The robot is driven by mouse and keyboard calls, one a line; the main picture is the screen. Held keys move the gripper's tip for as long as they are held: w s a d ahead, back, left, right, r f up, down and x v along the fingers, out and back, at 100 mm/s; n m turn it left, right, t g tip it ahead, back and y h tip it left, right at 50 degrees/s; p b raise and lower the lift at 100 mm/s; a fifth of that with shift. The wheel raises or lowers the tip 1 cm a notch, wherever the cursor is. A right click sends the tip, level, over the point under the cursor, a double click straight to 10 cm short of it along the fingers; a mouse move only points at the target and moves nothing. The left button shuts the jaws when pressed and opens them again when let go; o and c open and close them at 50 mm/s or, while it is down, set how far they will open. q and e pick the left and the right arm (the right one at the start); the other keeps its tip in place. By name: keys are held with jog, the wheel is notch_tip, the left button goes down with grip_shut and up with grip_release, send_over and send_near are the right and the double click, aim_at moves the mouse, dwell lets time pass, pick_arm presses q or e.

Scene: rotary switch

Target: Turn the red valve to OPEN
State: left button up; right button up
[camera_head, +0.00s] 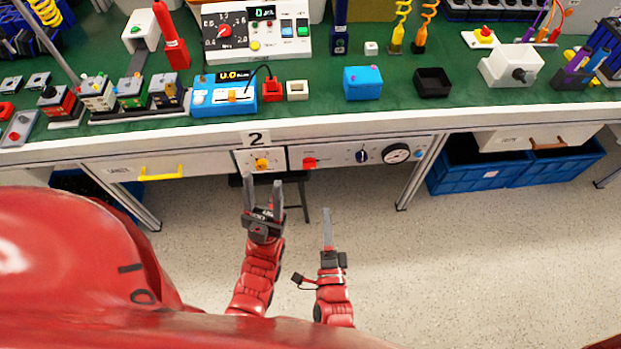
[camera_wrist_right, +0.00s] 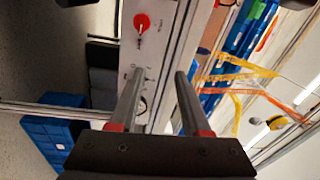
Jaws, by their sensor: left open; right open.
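The red valve (camera_head: 309,162) is a small red knob on the light panel under the front edge of the bench. In the right wrist view it shows as a round red knob (camera_wrist_right: 142,22), beyond the fingertips and left of their middle. Its labels are too small to read. My left gripper (camera_head: 262,188) is open and empty, below and left of the valve, in front of the yellow knob's panel. My right gripper (camera_head: 327,212) stands below and slightly right of the valve, apart from it. In its wrist view its two fingers (camera_wrist_right: 160,75) are spread with nothing between them.
Beside the valve are a yellow knob (camera_head: 262,163), a dark blue dial (camera_head: 362,156) and a round gauge (camera_head: 397,153). A drawer with a yellow handle (camera_head: 161,174) is at left. Blue crates (camera_head: 480,178) stand under the bench at right.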

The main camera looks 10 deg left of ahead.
aim_at(310, 169)
notch_tip(310, 169, down, 3)
jog(key=s+a+g, duration=0.1)
jog(key=a, duration=0.2)
jog(key=shift+m+y, duration=0.3)
jog(key=x, duration=1.6)
jog(key=shift+w+d+f+p, duration=0.15)
jog(key=shift+w+f+p, duration=0.15)
jog(key=shift+f+p, duration=0.1)
grip_shut()
